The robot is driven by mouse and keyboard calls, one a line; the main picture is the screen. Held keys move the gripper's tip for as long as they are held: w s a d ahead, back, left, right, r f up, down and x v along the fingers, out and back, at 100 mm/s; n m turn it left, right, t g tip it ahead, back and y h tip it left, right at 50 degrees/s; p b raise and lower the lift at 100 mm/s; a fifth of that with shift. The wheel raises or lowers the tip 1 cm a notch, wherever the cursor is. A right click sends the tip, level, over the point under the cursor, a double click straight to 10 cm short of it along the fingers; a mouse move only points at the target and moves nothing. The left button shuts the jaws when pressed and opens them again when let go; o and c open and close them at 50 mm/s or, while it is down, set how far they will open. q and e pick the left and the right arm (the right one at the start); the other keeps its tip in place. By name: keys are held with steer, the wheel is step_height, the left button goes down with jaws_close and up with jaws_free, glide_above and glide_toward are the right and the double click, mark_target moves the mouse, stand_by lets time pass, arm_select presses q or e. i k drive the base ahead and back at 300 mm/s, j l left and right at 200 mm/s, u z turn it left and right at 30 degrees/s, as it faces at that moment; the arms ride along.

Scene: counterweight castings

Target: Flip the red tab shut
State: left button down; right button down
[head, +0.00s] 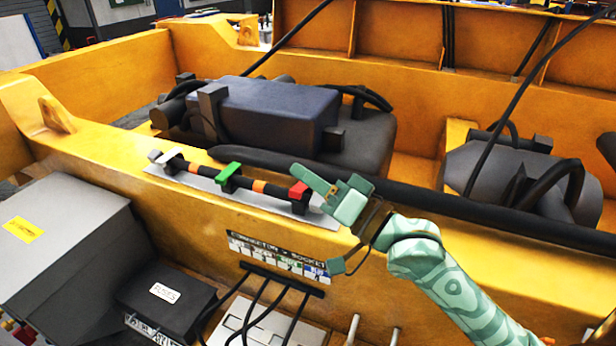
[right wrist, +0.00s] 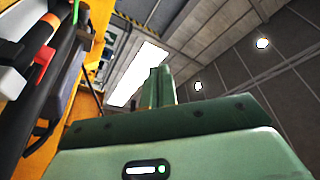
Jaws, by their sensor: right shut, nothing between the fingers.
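The red tab (head: 297,190) is at the right end of a dark bar with orange bands (head: 258,187), on a pale plate (head: 205,183) atop the yellow casting wall. How far it is tilted is hard to tell. My right gripper (head: 303,174) is shut and empty, its green fingers just behind and above the red tab in the head view; I cannot tell whether they touch it. The right wrist view shows the fingers (right wrist: 162,88) pointing up, with red patches on the bar at the left edge. My left gripper is not in view.
A green tab (head: 229,170) and a pale grey tab (head: 165,156) sit further left on the bar. A thick black hose (head: 420,200) runs behind my gripper. A dark blue box (head: 275,108) lies beyond. A grey cabinet (head: 70,230) and black box (head: 165,300) stand in front.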

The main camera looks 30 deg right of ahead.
mark_target(295, 192)
steer(key=k+j, duration=0.3)
steer(key=k, duration=0.15)
steer(key=k+j, duration=0.35)
steer(key=k, duration=0.1)
